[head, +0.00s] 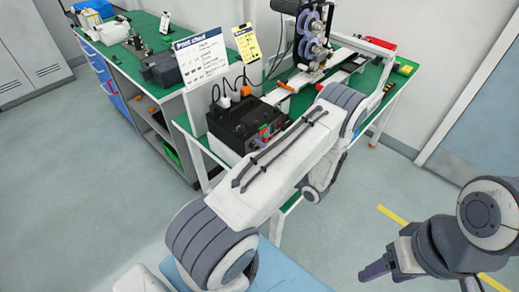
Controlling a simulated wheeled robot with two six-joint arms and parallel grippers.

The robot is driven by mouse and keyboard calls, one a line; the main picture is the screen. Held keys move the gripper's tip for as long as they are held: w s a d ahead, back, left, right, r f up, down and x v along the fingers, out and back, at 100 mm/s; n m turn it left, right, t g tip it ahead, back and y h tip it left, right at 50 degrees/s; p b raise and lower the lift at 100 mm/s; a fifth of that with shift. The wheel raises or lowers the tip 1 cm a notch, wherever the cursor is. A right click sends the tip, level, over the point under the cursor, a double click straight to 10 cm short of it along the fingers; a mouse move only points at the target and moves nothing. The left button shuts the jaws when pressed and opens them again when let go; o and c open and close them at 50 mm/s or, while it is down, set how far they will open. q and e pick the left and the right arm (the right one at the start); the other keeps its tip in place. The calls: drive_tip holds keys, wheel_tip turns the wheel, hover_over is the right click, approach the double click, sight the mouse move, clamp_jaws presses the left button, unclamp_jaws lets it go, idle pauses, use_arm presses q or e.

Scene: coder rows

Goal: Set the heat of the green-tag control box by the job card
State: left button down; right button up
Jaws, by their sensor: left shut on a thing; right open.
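A black control box (238,117) stands on the front left corner of the green-topped bench. Small red and green marks show on its front edge, but I cannot tell a tag or read a dial. A yellow card (246,43) stands behind it, and a white "Print check" board (201,59) stands to its left; their small print is too small to read. My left arm crosses in front of the box, covering part of its front; my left gripper is hidden behind that arm. My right gripper (374,270) is open, low at the right over the floor, away from the bench.
A machine with purple rollers (314,47) stands at the back of the bench. A second green-topped bench (125,55) with shelves stands behind left. The floor on the left is clear.

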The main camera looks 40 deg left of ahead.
use_arm(q)
drive_tip(key=shift+w, duration=0.1)
drive_tip(key=c, duration=0.8)
unclamp_jaws()
drive_tip(key=shift+c, duration=0.2)
drive_tip(key=shift+d, duration=0.1)
drive_tip(key=d+b, duration=0.1)
drive_tip(key=d, duration=0.2)
drive_tip(key=d+b, duration=0.1)
drive_tip(key=d, duration=0.3)
drive_tip(key=s+d+b, duration=0.1)
drive_tip(key=d, duration=0.2)
drive_tip(key=shift+d, duration=0.2)
